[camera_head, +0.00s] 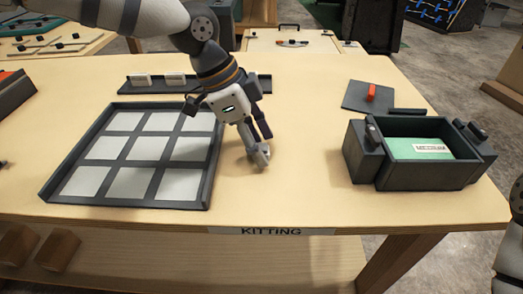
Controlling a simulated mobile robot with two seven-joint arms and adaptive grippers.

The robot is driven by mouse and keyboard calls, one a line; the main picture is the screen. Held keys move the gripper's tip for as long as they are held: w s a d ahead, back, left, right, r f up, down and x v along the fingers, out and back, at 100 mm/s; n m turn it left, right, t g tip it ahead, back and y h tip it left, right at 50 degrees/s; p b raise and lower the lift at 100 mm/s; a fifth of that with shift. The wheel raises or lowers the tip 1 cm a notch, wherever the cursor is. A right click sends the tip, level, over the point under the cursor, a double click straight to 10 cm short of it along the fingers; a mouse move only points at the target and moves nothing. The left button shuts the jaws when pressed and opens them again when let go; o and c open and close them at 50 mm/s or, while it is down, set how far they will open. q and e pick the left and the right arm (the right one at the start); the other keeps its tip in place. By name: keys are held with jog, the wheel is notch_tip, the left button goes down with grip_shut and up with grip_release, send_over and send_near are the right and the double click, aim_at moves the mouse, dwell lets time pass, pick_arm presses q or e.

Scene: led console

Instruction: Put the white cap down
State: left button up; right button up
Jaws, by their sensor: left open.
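My left gripper (263,147) is open, tilted down over the bare table just right of the tray. Its fingertips are close to the table top, but I cannot tell whether they touch it. No white cap shows clearly between or under the fingers. I cannot tell whether either is the white cap. My right gripper is not in view; only part of my right arm shows at the right edge.
A dark-rimmed tray (208,180) with several pale square panels lies left of my gripper. A dark box (425,177) with a green, labelled inside stands at the right. A dark plate (358,97) with a red handle lies behind it. The table (300,190) is clear between tray and box.

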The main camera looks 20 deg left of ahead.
pick_arm(q)
jog(key=shift+r, duration=0.1)
jog(key=c, duration=1)
